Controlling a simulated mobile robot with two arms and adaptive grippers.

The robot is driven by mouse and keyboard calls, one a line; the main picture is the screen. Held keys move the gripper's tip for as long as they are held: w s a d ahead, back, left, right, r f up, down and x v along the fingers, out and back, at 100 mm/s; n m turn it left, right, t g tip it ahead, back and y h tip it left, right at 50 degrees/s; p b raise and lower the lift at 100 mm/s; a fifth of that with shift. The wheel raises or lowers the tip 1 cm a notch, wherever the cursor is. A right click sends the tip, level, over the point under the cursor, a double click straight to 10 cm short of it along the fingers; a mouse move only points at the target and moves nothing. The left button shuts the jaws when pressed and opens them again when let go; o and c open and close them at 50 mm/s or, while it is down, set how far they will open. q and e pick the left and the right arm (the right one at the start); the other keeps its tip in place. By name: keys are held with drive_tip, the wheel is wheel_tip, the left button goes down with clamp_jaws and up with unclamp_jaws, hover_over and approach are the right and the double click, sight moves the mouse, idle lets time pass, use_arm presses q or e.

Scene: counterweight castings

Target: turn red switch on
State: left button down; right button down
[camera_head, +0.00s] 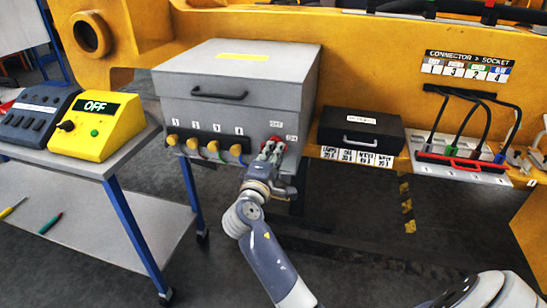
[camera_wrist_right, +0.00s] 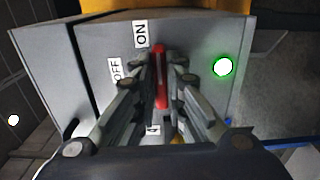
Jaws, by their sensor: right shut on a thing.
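The red switch (camera_wrist_right: 160,75) is on the front of a grey metal box (camera_head: 250,62), at its lower right. In the wrist view its red lever stands between my right gripper's fingers (camera_wrist_right: 160,84), which are shut on it. The lever's upper end is close to the ON label (camera_wrist_right: 141,34); the OFF label (camera_wrist_right: 116,70) is to the left. A round green light (camera_wrist_right: 223,67) glows to the right of the lever. In the head view my right gripper (camera_head: 270,152) covers most of the switch. My left gripper is not in view.
Several yellow connectors (camera_head: 204,146) sit on the box front, left of the switch. A black case (camera_head: 361,130) and a cabled socket panel (camera_head: 460,160) are to the right. A yellow box showing OFF (camera_head: 97,128) stands on a cart at the left.

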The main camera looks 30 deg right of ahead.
drive_tip(key=shift+m, duration=0.3)
drive_tip(key=c, duration=1.6)
unclamp_jaws()
drive_tip(key=shift+c, duration=0.2)
drive_tip(key=v, duration=0.7)
drive_tip(key=shift+s+a, duration=0.2)
drive_tip(key=shift+f, duration=0.1)
